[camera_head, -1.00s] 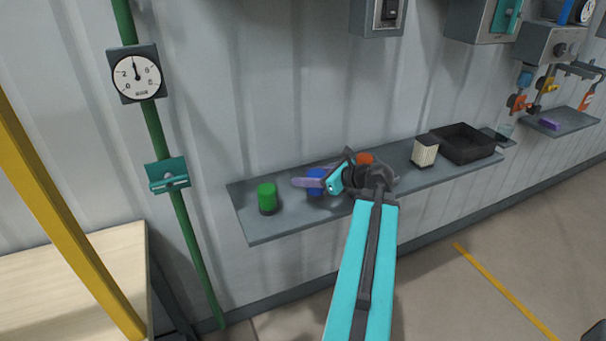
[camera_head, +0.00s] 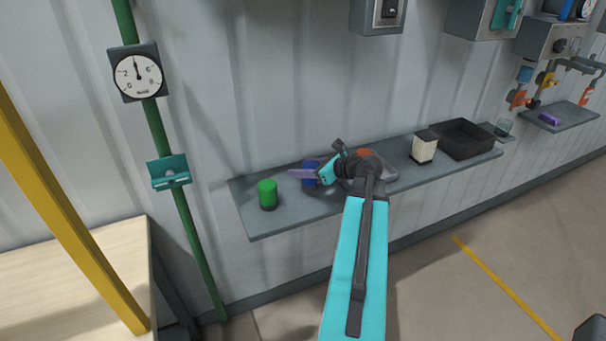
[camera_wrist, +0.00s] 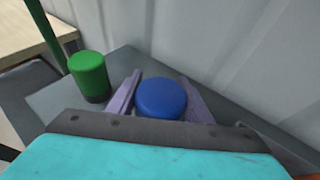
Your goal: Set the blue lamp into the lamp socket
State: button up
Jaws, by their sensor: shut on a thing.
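The blue lamp (camera_head: 311,164) is a round blue cap at the left-middle of the wall shelf. My gripper (camera_head: 304,173) has its purple fingers around it. In the wrist view the blue lamp (camera_wrist: 161,97) sits between the two fingers of my gripper (camera_wrist: 160,92), one on each side, and they are shut on it. Its lower part is hidden, and I cannot tell whether it touches the shelf. A green lamp-like cylinder (camera_head: 267,192) with a dark base stands to its left, apart from it. I cannot make out the lamp socket for certain.
The grey shelf (camera_head: 285,222) runs along the corrugated wall. An orange-red round thing (camera_head: 364,153) is partly hidden behind my arm. A cream ribbed block (camera_head: 424,150) and black tray (camera_head: 465,140) stand further right. A green pipe (camera_head: 196,245) and yellow post (camera_head: 65,215) are left.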

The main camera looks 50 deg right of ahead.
jog(key=shift+f+p, duration=0.65)
jog(key=shift+f, duration=0.7)
jog(key=shift+f, duration=0.2)
jog(key=o, duration=1.1)
jog(key=shift+r, duration=0.25)
jog(key=b+v, duration=0.3)
jog(key=v, duration=0.9)
jog(key=shift+b, duration=0.4)
